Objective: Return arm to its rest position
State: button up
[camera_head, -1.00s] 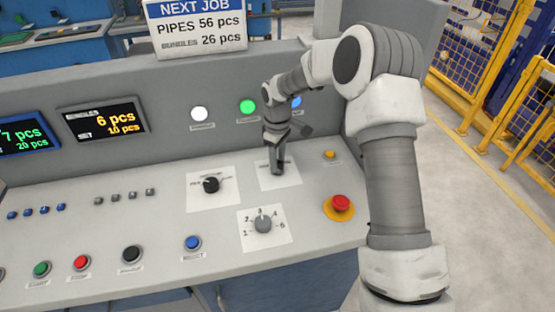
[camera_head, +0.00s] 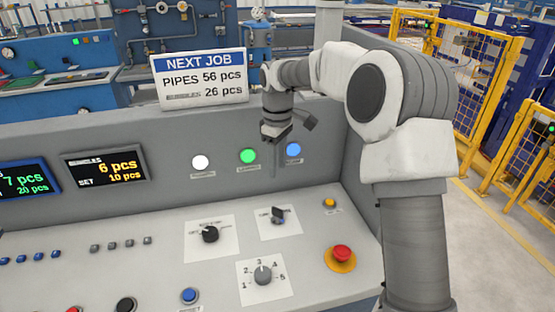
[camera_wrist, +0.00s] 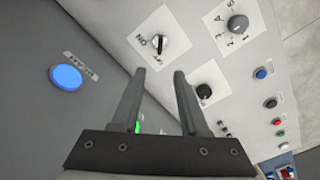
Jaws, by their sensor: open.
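My gripper (camera_head: 277,138) hangs from my arm in front of the panel's upright back wall, above the sloped desk and apart from it. In the wrist view its two fingers (camera_wrist: 160,75) are spread with nothing between them. A rotary switch on a white plate (camera_head: 278,215) lies below the gripper. The same switch shows in the wrist view (camera_wrist: 159,43) beyond the fingertips.
A black selector knob (camera_head: 210,234), a numbered dial (camera_head: 262,274) and a red emergency button (camera_head: 341,254) sit on the desk. White, green and blue lamps line the back wall. A "NEXT JOB" sign (camera_head: 200,79) stands on its top. Yellow fencing (camera_head: 500,70) is at the right.

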jog(key=shift+r, duration=0.5)
jog(key=shift+r, duration=0.1)
jog(key=s+d+r+m+t, duration=0.1)
jog(key=s+d+r+m, duration=0.15)
jog(key=s+r, duration=0.35)
jog(key=s+d+r+m+t, duration=0.2)
jog(key=s+d+r, duration=0.25)
jog(key=s, duration=0.45)
jog(key=s+d+f+m+t, duration=0.1)
jog(key=s+d+m, duration=0.1)
jog(key=s, duration=0.6)
jog(key=s+d+f+m+t, duration=0.1)
jog(key=s+d+m, duration=0.1)
jog(key=s+m, duration=0.3)
jog(key=s, duration=0.4)
jog(key=shift+d+t, duration=0.3)
jog(key=shift+s+a+f, duration=0.1)
jog(key=shift+a, duration=0.05)
